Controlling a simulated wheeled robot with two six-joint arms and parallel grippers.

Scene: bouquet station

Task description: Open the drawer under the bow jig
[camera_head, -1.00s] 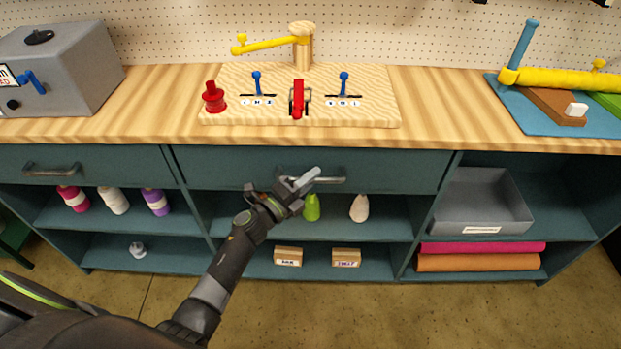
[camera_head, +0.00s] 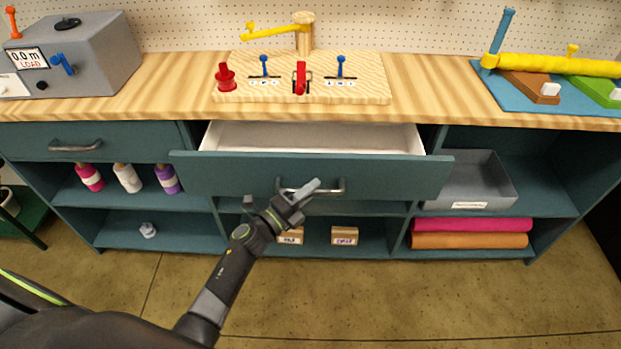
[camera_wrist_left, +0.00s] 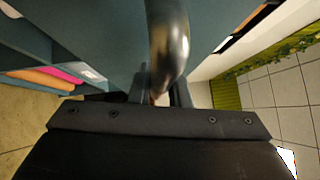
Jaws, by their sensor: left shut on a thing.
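The drawer (camera_head: 380,176) under the bow jig is pulled out part way, and its pale inside (camera_head: 312,137) shows and looks empty. Its metal bar handle (camera_head: 335,190) is on the teal front. My left gripper (camera_head: 297,193) is shut on this handle; in the left wrist view the handle (camera_wrist_left: 167,40) runs between the fingers (camera_wrist_left: 160,90). The bow jig (camera_head: 320,92), a wooden board with blue levers, a red clamp, a red knob and a post with a yellow arm, stands on the counter above. My right gripper is not in view.
A grey machine (camera_head: 90,55) stands at the counter's left end and a blue mat (camera_head: 515,92) at its right. A closed drawer (camera_head: 110,140) is at the left. Open shelves hold spools, a grey bin (camera_head: 470,185) and rolls. The floor in front (camera_head: 420,300) is clear.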

